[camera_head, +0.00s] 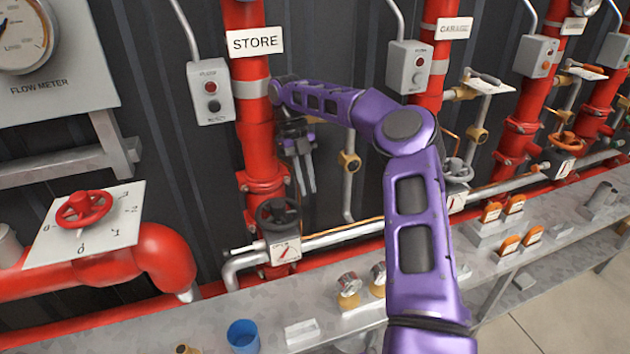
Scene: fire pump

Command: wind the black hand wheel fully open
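A black hand wheel (278,213) sits low on the red riser marked STORE, just above a small white plate (284,250) with a red pointer mark. My purple arm reaches in from the lower right and bends back toward that riser. My gripper (307,188) hangs to the right of the riser, above and slightly right of the black wheel, with its fingers pointing down. The two fingers show a gap between them with nothing in it. The gripper appears apart from the wheel.
A red hand wheel (83,209) stands on a dial plate at left. A grey switch box (209,92) is left of the riser. A silver pipe (340,234) runs beside the black wheel. A blue cup (243,336) and brass fittings (348,290) stand on the bench below.

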